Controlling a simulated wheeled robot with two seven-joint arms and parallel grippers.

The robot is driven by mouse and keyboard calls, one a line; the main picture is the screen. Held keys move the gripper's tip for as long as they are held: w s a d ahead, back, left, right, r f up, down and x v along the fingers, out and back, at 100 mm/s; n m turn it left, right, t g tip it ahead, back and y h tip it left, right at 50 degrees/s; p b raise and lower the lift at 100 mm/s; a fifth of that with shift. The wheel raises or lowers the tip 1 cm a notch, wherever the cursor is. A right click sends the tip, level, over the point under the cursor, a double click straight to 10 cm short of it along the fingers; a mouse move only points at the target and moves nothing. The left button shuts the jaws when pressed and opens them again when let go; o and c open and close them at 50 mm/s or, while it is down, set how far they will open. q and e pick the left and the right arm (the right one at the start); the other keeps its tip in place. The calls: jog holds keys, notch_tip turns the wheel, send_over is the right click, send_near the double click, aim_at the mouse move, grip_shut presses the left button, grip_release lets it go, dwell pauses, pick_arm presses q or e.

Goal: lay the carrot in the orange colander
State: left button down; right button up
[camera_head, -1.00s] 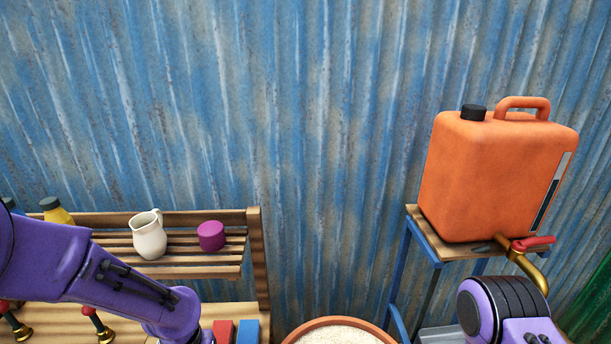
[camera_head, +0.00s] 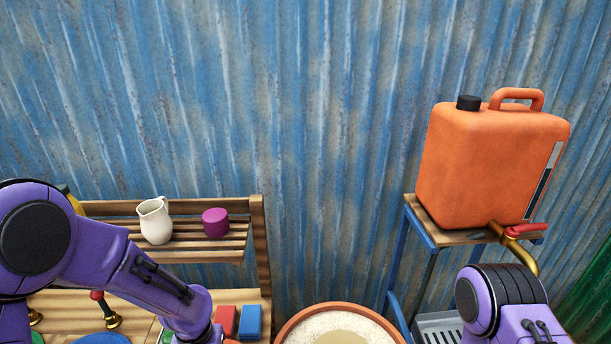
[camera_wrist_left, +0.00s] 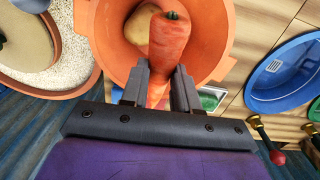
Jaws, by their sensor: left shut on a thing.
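In the left wrist view, my left gripper (camera_wrist_left: 158,88) is shut on the carrot (camera_wrist_left: 171,40). The carrot is orange with a small dark green end at the top of the picture. The orange colander (camera_wrist_left: 112,40) lies behind the carrot in that view, its round rim around it, so the carrot is over the opening. The height gap between carrot and colander is hard to tell. My right gripper is out of view.
A wide bowl of white grains (camera_head: 312,325) stands beside the colander. A blue oval basin (camera_wrist_left: 285,75) lies on the other side. A wooden rack holds a white jug (camera_head: 155,222) and a purple pot (camera_head: 215,222). An orange jerrycan (camera_head: 485,165) stands on a stool at right.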

pick_arm(q)
jog(key=shift+w, duration=0.1)
jog(key=shift+s, duration=0.25)
jog(key=shift+w+f+b, duration=0.1)
jog(key=shift+f+b, duration=0.45)
jog(key=shift+f, duration=0.35)
jog(key=shift+f+b, duration=0.5)
jog(key=shift+f, duration=0.5)
jog(key=shift+f+b, duration=1.15)
jog(key=shift+f, duration=0.95)
jog(key=c, duration=0.8)
grip_release()
